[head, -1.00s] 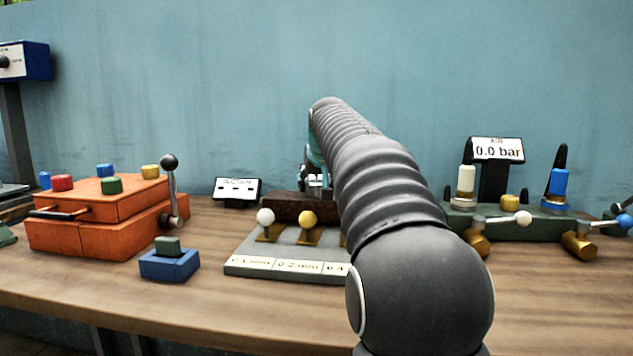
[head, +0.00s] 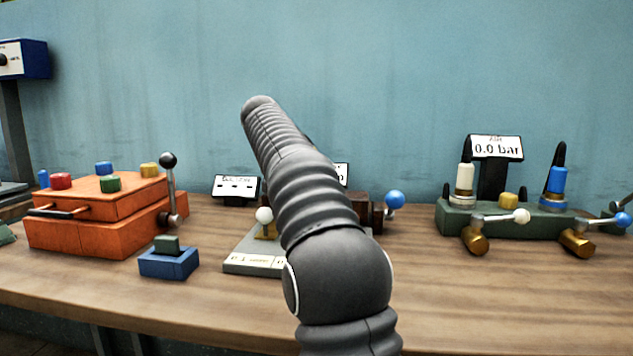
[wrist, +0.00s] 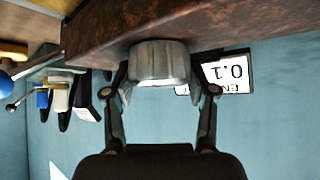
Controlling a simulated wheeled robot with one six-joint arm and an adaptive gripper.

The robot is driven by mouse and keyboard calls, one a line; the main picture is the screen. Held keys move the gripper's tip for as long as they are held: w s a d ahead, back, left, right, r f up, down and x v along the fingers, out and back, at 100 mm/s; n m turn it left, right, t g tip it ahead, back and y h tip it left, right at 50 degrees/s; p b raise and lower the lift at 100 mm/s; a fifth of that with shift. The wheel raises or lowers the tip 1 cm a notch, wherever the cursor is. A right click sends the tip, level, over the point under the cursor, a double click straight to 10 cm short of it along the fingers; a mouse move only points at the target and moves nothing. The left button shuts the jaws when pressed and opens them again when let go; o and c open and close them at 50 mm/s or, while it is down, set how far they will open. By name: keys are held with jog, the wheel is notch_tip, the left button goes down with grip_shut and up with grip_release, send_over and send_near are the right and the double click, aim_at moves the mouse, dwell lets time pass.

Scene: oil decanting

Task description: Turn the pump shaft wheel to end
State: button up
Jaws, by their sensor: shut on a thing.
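The wheel (wrist: 158,60) is a short grey metal cylinder on the face of a rusty brown block (wrist: 220,22) in the wrist view, which looks upside down. My gripper (wrist: 160,80) has a finger on each side of the wheel and is shut on it. In the head view my own arm hides the wheel and the gripper. The brown block's right end (head: 362,207) shows past the arm there.
A blue ball handle (head: 394,200) sticks out at the block's right end. A display (wrist: 232,72) near the wheel reads 0.1. A grey base with a white knob (head: 264,215), an orange box (head: 90,230) and a green valve stand (head: 520,225) share the table.

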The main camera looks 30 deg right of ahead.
jog(key=shift+f+m+g, duration=0.1)
jog(key=shift+m+g, duration=0.6)
jog(key=shift+m, duration=0.3)
jog(key=o, duration=1.2)
jog(key=shift+c, duration=0.2)
jog(key=shift+v, duration=2.4)
jog(key=s+a, duration=0.2)
jog(key=a, duration=1)
